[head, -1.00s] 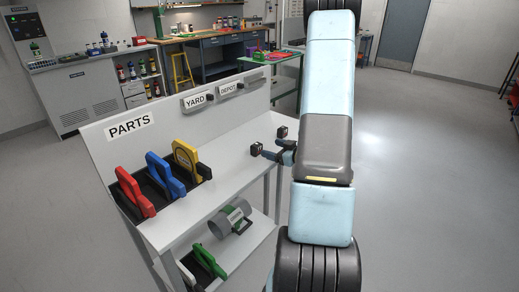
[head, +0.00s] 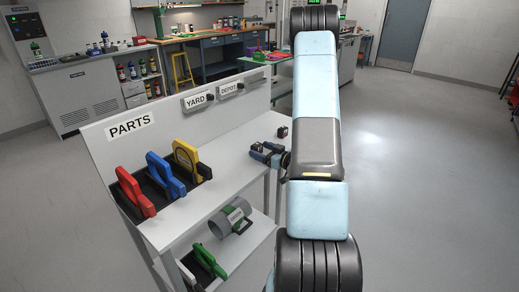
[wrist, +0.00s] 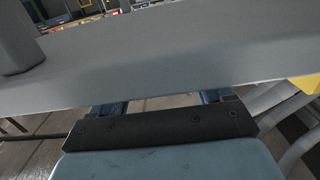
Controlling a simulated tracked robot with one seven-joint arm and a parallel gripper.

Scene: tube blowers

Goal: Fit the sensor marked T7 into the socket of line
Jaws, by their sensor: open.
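In the head view my gripper (head: 262,151) is over the right end of the bench top, with its fingers pointing left. It is open. A small dark block (head: 282,132), possibly a sensor, is just behind it; no marking is readable. A second such block is largely hidden at the fingers, and I cannot tell whether it lies between them. The back panel carries YARD (head: 195,102) and DEPOT (head: 228,89) plates, each with a dark fitting at its right. In the wrist view a grey surface (wrist: 170,50) hides my fingertips.
Red (head: 135,192), blue (head: 165,175) and yellow (head: 186,158) parts stand in a dark rack at the bench's left, under a PARTS sign (head: 131,125). The bench middle is clear.

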